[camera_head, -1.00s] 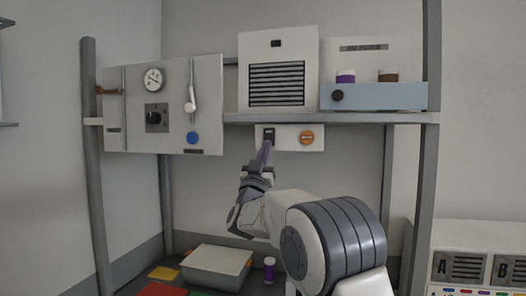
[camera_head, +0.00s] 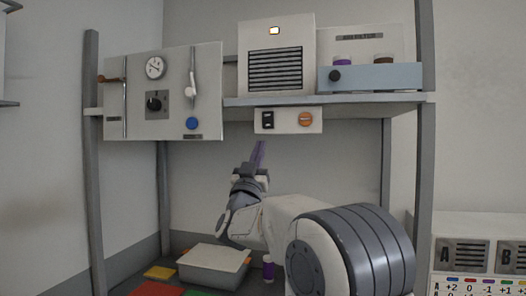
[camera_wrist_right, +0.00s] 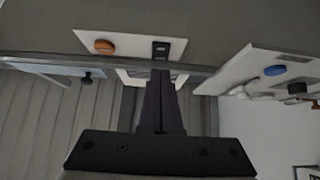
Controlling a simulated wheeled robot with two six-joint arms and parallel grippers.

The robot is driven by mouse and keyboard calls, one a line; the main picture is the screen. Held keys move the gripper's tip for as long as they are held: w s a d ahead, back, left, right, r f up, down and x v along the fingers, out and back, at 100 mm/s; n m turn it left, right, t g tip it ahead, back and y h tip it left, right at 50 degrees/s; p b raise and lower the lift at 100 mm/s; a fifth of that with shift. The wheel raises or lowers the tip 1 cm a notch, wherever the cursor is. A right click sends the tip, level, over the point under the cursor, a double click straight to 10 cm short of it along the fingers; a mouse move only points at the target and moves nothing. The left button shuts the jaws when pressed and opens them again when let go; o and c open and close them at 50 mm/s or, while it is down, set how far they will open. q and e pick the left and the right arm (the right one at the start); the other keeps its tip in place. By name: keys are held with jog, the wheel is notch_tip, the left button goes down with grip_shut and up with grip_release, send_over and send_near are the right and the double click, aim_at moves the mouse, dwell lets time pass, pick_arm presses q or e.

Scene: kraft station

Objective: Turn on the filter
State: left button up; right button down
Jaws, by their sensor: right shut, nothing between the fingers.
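The filter (camera_head: 276,68) is a white box with a dark louvred grille on the shelf; the small window near its top is lit pale yellow. Below the shelf edge hangs a white switch panel (camera_head: 287,120) with a black rocker switch (camera_head: 267,120) and an orange knob (camera_head: 305,119). The switch also shows in the right wrist view (camera_wrist_right: 161,50), just beyond the fingertips. My right gripper (camera_head: 258,143) is shut and empty, a little below the switch and apart from it in the head view. My left gripper is not in view.
A panel with a gauge, levers and a blue button (camera_head: 192,123) hangs to the left. A blue-grey unit (camera_head: 370,77) with two jars stands right of the filter.

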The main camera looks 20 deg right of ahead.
pick_arm(q)
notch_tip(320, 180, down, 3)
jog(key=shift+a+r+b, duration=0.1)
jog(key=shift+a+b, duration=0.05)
jog(key=shift+b, duration=0.85)
pick_arm(e)
jog(key=v, duration=0.5)
jog(key=shift+w+f, duration=0.1)
jog(key=shift+f, duration=0.05)
